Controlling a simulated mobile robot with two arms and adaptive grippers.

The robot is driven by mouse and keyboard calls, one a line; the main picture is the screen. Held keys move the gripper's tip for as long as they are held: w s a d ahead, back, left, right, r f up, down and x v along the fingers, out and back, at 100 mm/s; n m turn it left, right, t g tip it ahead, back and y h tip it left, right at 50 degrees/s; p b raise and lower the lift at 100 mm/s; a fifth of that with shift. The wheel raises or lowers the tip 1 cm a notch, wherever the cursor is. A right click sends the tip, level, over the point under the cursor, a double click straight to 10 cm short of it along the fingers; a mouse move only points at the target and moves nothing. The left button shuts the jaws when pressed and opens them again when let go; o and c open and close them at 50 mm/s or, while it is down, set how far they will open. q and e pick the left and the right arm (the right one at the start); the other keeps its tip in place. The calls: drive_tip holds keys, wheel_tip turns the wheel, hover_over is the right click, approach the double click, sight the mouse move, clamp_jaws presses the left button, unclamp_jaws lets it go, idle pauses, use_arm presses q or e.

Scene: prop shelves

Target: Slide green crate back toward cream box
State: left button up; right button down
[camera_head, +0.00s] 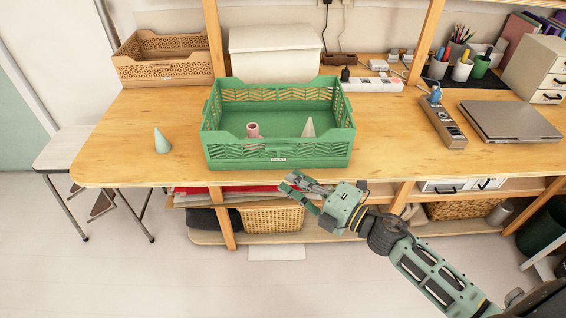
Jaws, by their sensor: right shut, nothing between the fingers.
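The green crate (280,153) stands upright on the wooden table, its front wall near the table's front edge. A pink cylinder and a pale cone stand inside it. The cream box (275,54) stands behind the crate against the wall, its lower front partly hidden by the crate's back rim. My right gripper (290,184) is shut and empty, in front of and below the crate's front wall, and looks apart from it. My left gripper is not in view.
A tan crate (165,67) is at the back left. Bare table lies between crate and organizer.

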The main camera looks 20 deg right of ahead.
sight(283, 164)
drive_tip(key=shift+w+a+b, duration=0.1)
drive_tip(key=shift+w+a, duration=0.1)
drive_tip(key=shift+w, duration=0.9)
drive_tip(key=shift+w+a+b, duration=0.15)
drive_tip(key=shift+w+a, duration=0.05)
drive_tip(key=shift+w, duration=0.85)
drive_tip(key=shift+w+a+b, duration=0.1)
drive_tip(key=shift+w+a, duration=0.1)
drive_tip(key=shift+w, duration=0.9)
drive_tip(key=shift+w, duration=0.1)
